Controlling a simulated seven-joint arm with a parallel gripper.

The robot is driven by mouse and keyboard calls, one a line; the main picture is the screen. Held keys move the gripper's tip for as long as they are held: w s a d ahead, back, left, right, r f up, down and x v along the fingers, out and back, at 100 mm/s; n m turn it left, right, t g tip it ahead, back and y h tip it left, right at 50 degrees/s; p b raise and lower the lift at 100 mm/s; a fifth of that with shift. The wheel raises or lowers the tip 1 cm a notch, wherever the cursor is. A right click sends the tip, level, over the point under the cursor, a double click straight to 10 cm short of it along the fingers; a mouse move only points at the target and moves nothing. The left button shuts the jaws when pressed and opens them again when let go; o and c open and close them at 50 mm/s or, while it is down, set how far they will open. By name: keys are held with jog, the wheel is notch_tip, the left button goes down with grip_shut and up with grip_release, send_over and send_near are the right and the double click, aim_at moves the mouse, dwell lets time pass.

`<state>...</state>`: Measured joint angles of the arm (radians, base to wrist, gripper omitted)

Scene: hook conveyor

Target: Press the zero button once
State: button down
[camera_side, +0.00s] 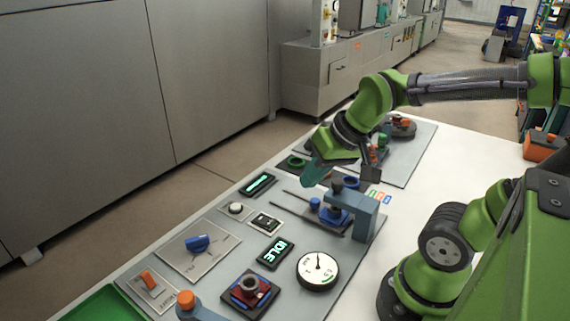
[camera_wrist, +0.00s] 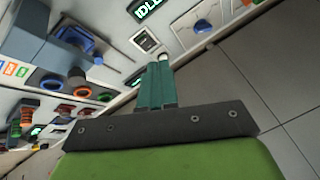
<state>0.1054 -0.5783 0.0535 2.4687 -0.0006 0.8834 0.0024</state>
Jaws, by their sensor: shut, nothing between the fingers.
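An IDLE display (camera_side: 275,252), a round gauge (camera_side: 318,268), a blue knob (camera_side: 198,243) and an orange switch (camera_side: 149,279) lie nearer the front. A green-lit display (camera_side: 258,184) is behind the button.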

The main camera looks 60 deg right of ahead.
jog(key=w+d+f+h, duration=0.1)
jog(key=w+d+f, duration=0.2)
jog(key=w+f, duration=0.45)
jog(key=m+t, duration=0.3)
send_over(239, 207)
jog(key=f, duration=0.1)
jog(key=shift+w+f+y, duration=0.1)
jog(key=shift+f+y, duration=0.1)
jog(key=shift+y, duration=0.2)
jog(key=shift+f, duration=0.1)
jog(key=shift+f, duration=4.35)
jog(key=shift+f, duration=0.15)
jog(key=shift+f, duration=0.25)
